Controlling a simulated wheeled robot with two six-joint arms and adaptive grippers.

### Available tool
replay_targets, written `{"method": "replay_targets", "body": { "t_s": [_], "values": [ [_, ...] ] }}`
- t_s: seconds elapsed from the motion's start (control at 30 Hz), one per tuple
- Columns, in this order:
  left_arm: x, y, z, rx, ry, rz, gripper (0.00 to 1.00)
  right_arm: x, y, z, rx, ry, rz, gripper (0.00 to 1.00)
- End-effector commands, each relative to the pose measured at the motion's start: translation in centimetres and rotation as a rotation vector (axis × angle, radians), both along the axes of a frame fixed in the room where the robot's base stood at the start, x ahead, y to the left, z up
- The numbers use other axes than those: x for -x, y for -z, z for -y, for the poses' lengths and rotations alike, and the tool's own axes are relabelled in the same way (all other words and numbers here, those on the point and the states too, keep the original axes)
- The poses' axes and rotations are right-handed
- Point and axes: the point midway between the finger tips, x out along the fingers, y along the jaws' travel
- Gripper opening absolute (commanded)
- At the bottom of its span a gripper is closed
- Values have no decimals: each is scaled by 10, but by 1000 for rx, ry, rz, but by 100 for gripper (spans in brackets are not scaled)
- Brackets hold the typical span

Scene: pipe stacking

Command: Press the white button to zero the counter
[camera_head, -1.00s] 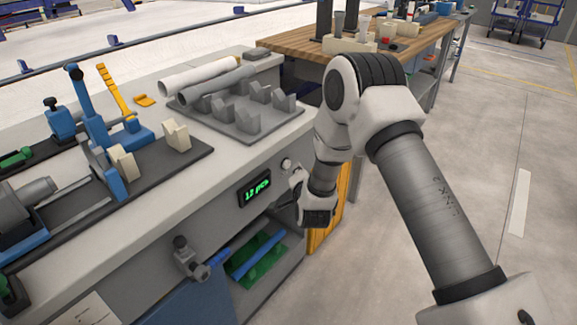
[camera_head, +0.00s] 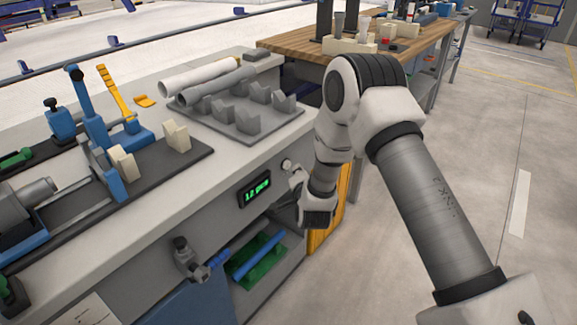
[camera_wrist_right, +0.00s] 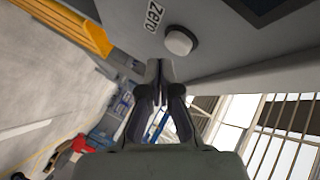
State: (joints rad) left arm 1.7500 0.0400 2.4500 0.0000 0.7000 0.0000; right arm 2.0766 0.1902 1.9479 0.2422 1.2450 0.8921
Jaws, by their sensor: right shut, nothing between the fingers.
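The white button (camera_head: 286,163) sits on the grey front panel of the workbench, to the right of the counter (camera_head: 254,189), whose green digits appear to read "12 pcs". My right gripper (camera_head: 292,177) is right beside the button, slightly below it in the head view. In the right wrist view the button (camera_wrist_right: 179,41) stands out from the panel next to the label "Zero" (camera_wrist_right: 154,17). My right gripper's closed fingertips (camera_wrist_right: 160,68) are empty and close to the button; I cannot tell whether they touch it. My left gripper is not in view.
The benchtop (camera_head: 148,221) bears a grey rack (camera_head: 235,118) with pipes and a blue clamping fixture (camera_head: 112,137). An open shelf below holds a green and blue item (camera_head: 258,257). The floor at right is clear.

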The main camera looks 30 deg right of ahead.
Motion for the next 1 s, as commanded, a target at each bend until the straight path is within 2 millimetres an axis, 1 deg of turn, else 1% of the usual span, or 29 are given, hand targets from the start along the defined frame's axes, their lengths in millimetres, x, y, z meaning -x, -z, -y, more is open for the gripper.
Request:
{"method": "replay_targets", "body": {
  "t_s": [0.17,0.4,1.0],
  "values": [
    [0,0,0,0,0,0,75,-1,0,0,0,0,0,0],
    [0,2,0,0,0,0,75,-8,0,-4,0,-1,0,0],
    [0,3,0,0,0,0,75,-11,0,-5,0,0,0,0]
  ]
}}
